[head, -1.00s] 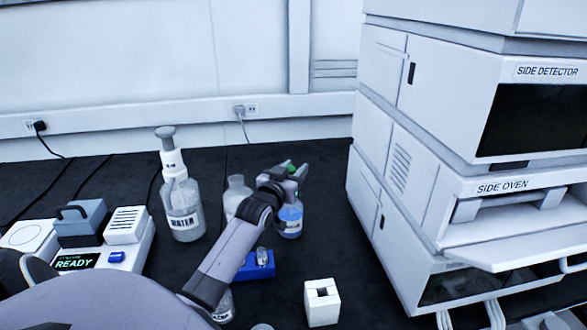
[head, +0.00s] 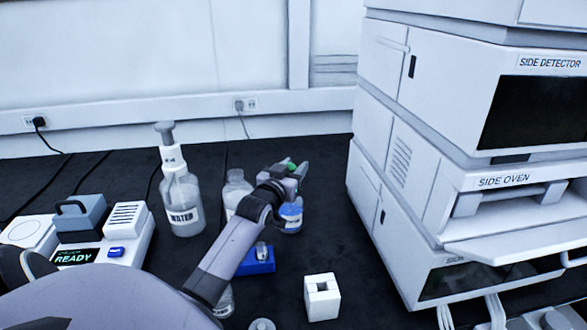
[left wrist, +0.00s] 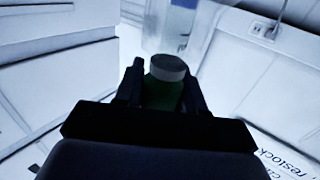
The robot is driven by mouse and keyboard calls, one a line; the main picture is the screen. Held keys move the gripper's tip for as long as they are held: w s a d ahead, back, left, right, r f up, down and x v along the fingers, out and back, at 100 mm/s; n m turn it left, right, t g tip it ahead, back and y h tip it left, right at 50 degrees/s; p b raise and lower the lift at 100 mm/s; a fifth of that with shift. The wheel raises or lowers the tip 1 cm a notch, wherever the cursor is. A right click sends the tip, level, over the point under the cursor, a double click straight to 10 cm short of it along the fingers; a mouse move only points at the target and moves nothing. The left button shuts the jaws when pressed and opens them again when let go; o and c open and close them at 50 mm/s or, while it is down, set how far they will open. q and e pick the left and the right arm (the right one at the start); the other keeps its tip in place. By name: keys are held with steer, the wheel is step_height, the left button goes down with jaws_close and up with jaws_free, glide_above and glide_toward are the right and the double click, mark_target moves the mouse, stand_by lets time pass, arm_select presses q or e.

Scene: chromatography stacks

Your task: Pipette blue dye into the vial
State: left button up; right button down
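My left gripper (head: 293,171) is above the bottle of blue liquid (head: 291,219), whose upper part it hides. It is shut on a green piece with a grey end, which looks like the pipette (head: 291,166). The green piece also shows between the fingers in the left wrist view (left wrist: 163,93). The pipette's lower end is hidden, so I cannot tell whether it is inside the bottle. A small clear vial (head: 262,249) stands in a blue holder (head: 257,267), partly behind my left forearm. My right gripper is not in view.
A pump bottle labelled WATER (head: 183,205) and a clear bottle (head: 235,185) stand left of the gripper. A white block with a square hole (head: 322,298) is in front. The instrument stack (head: 400,160) rises at the right. A device reading READY (head: 110,255) is at the left.

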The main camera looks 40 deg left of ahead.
arm_select(q)
steer(key=shift+r, duration=0.1)
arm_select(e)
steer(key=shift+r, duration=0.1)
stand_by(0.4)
